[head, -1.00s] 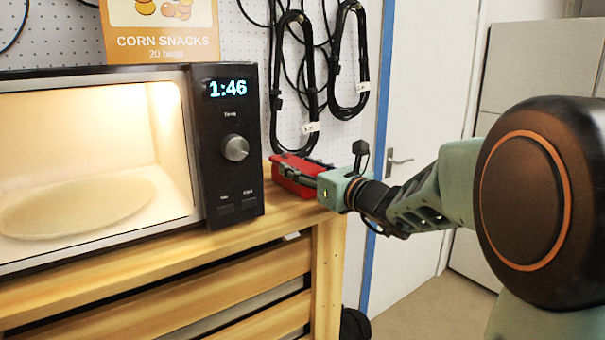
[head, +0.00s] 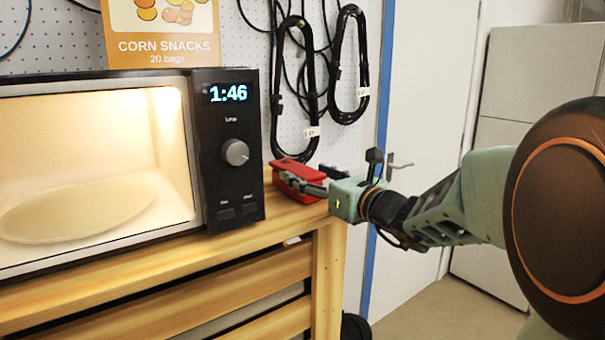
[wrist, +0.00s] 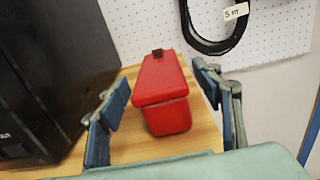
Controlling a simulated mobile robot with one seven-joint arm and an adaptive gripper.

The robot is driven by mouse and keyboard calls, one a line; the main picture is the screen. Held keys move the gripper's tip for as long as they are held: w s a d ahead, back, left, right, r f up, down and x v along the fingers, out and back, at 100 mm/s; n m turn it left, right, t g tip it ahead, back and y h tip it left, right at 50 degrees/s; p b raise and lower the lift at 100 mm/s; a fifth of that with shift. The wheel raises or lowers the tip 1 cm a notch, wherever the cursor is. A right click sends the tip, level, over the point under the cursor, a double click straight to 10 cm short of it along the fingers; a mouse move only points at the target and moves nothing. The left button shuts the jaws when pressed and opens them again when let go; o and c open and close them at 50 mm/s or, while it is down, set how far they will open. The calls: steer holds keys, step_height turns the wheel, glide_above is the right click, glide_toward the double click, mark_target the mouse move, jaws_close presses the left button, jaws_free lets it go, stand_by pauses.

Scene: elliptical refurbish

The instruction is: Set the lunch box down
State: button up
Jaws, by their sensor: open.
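The lunch box (head: 297,170) is red with a lid and rests on the right end of the wooden top, just right of the microwave. In the wrist view the lunch box (wrist: 164,92) stands upright on the wood between my fingers, with a small dark clasp at its far end. My gripper (head: 318,180) is open. In the wrist view my gripper (wrist: 160,108) shows one finger on each side of the box, with gaps between fingers and box. In the head view the fingers hide part of the box.
The microwave (head: 228,150) stands at left, its lit inside showing a round plate (head: 80,212). The wooden top (head: 290,218) ends just right of the lunch box. A pegboard (head: 250,45) with hanging black cables (head: 300,90) is behind. A white door (head: 425,120) stands to the right.

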steer(key=v, duration=0.9)
